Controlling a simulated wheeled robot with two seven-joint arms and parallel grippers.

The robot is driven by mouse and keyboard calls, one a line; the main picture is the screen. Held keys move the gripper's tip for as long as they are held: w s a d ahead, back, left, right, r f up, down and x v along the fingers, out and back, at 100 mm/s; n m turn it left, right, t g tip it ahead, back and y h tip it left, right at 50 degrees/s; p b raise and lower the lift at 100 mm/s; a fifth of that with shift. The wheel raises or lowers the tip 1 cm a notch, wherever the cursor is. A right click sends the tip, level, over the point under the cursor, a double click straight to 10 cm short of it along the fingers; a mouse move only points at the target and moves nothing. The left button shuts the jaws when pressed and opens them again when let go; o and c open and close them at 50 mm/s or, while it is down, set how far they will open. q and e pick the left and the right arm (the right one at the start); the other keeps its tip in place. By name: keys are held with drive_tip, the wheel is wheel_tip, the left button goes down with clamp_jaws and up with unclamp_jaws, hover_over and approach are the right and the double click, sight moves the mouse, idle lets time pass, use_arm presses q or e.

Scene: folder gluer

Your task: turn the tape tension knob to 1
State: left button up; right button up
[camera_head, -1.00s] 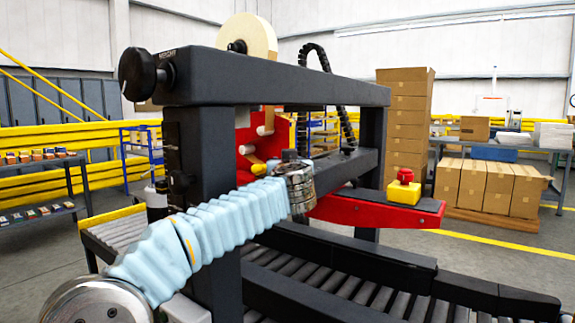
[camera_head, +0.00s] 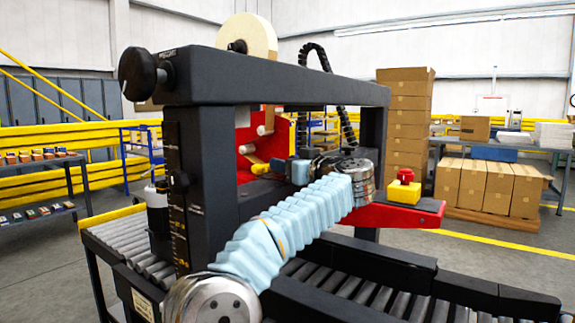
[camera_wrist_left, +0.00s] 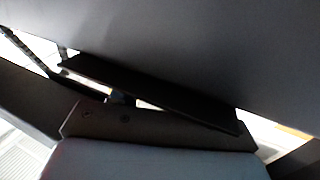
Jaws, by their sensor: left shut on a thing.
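My left gripper (camera_head: 279,166) reaches in under the top beam beside the red tape head (camera_head: 248,135). It is small and partly hidden by my own wrist and sleeve. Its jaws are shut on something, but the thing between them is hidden. I cannot make out the tape tension knob or its scale. The left wrist view is dim and close up, with a dark flat bar (camera_wrist_left: 150,92) across it and no readable knob. My right gripper is out of view.
The machine's dark frame (camera_head: 270,80) surrounds the arm, with a black round handle (camera_head: 138,74) at its upper left. A tape roll (camera_head: 250,36) sits on top. A yellow box with a red button (camera_head: 404,186) stands at right. Roller conveyor (camera_head: 365,295) runs below.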

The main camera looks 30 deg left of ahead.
use_arm(q)
drive_tip(key=shift+n+g+y, duration=0.6)
drive_tip(key=shift+n+g, duration=0.5)
drive_tip(key=shift+g, duration=0.6)
drive_tip(key=o, duration=1)
drive_tip(key=shift+d, duration=0.15)
drive_tip(key=v, duration=1.3)
drive_tip(key=shift+d, duration=0.3)
